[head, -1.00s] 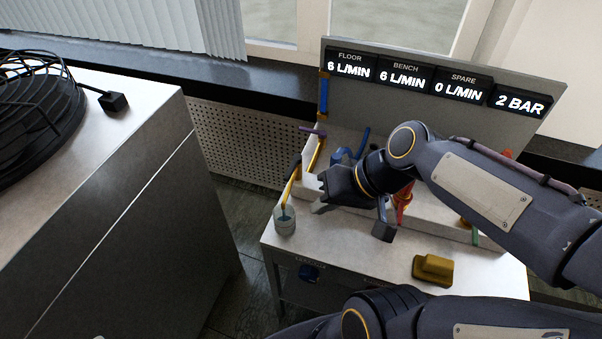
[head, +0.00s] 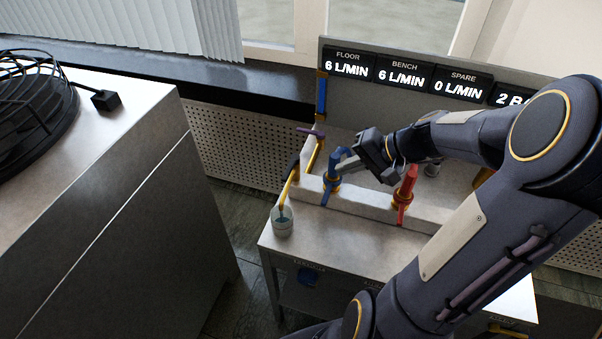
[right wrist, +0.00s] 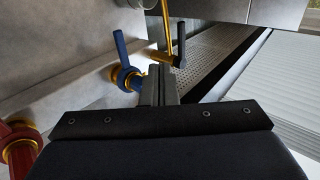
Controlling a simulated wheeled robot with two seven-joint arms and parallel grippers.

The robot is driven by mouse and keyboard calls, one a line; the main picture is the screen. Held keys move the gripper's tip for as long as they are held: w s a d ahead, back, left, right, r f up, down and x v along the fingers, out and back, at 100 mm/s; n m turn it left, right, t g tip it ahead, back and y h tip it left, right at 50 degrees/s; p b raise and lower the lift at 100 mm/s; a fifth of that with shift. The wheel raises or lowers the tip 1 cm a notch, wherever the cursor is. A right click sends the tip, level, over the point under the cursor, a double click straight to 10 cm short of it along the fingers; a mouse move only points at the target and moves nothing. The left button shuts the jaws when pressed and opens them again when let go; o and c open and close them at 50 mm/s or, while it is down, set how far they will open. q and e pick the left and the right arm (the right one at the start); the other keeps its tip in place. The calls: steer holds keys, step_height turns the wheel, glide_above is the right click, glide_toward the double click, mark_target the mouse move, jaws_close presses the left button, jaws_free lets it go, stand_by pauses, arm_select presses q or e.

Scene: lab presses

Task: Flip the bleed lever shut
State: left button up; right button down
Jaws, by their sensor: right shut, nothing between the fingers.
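The small black lever (head: 292,166), which I take to be the bleed lever, is at the left end of the white manifold, by the thin brass pipe that runs down to a cup (head: 283,222). In the right wrist view the black lever (right wrist: 181,42) stands up from its brass fitting, ahead of the fingertips. My right gripper (head: 342,167) is shut and empty, over the manifold near the blue valve (head: 332,183). Its fingers (right wrist: 158,86) look apart from the black lever. My left gripper is not in view.
A red valve (head: 405,192) stands right of the blue one. A purple handle (head: 311,132) sits at the back left. The display panel (head: 400,75) reads floor 6, bench 6, spare 0. A grey cabinet (head: 110,200) stands left, with a gap before the bench.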

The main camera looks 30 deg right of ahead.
mark_target(290, 168)
steer(key=w+a+r+p+x, duration=0.1)
steer(key=r+x, duration=0.1)
steer(key=x, duration=1)
steer(key=shift+w+a+f, duration=0.2)
steer(key=shift+w, duration=0.1)
